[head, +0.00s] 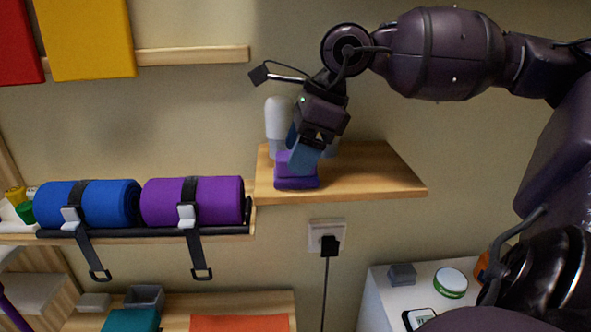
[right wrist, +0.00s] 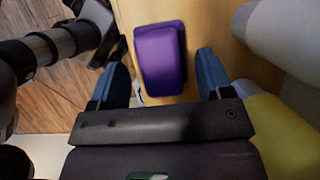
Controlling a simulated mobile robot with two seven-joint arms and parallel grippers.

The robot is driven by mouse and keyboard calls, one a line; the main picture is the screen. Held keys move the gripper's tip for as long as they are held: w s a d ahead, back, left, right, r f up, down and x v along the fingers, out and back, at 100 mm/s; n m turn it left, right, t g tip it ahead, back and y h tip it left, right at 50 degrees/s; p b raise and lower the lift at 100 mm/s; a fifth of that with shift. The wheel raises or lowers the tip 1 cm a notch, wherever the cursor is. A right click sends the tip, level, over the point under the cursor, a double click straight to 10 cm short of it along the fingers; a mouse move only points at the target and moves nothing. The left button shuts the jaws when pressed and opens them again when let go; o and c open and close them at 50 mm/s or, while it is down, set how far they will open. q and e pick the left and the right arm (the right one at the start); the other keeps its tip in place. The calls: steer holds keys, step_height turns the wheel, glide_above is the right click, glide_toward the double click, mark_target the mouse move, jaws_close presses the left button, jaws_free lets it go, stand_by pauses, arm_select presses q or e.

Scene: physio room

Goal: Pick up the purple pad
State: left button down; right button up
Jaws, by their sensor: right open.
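The purple pad (head: 297,181) lies on a small wooden wall shelf (head: 375,175), near the shelf's front left part. In the right wrist view the purple pad (right wrist: 160,60) shows between and ahead of the two blue fingers. My right gripper (head: 300,163) reaches down over the pad from above and hides part of it. Its fingers (right wrist: 168,72) are open, one on each side of the pad, with a gap visible on the right. Nothing is held. My left gripper is not in the head view.
A white bottle (head: 278,120) stands on the shelf just behind the gripper. Rolled blue (head: 110,203) and purple (head: 205,201) mats lie on a rack to the left. A socket with a plug (head: 328,238) is below the shelf. The shelf's right part is clear.

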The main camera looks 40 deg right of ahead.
steer(key=shift+x, duration=0.8)
steer(key=c, duration=0.7)
steer(key=shift+r, duration=0.1)
